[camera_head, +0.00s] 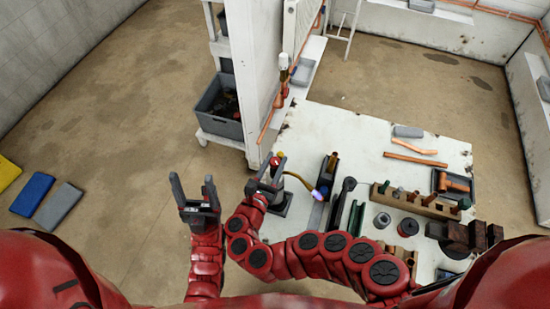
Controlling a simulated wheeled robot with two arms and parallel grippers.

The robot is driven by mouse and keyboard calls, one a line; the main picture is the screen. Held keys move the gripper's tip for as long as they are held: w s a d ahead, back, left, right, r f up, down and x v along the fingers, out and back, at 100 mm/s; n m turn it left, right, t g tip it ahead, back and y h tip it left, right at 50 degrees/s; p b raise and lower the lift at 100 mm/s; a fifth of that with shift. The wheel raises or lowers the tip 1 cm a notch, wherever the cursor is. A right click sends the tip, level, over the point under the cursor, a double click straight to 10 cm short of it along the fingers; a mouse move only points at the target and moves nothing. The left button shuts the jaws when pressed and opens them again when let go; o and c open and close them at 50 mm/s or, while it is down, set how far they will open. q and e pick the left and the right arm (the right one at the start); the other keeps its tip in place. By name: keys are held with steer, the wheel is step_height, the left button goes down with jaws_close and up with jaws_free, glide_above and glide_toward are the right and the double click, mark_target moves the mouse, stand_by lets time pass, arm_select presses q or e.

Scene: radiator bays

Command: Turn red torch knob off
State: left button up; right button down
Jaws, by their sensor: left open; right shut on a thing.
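The torch has a thin curved brass neck (299,179) that bends right from my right gripper to a nozzle with a small bluish-violet glow (317,194) at its tip. The red torch knob (275,161) shows at the top, between the fingers of my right gripper (271,170). That gripper is at the table's left edge, shut on the knob as far as I can see. The torch body is mostly hidden by the gripper and arm. My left gripper (196,192) is open and empty, fingers pointing up, left of the table over the floor.
The worn white table (345,125) holds copper pipes (415,159), a wooden rack (414,203), spools (382,220) and dark tools. A white partition (250,75) and a shelf with a grey crate (221,122) stand behind. Coloured mats (32,194) lie on open floor at left.

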stand_by(0.3)
steer(key=shift+c, duration=2.4)
jaws_free()
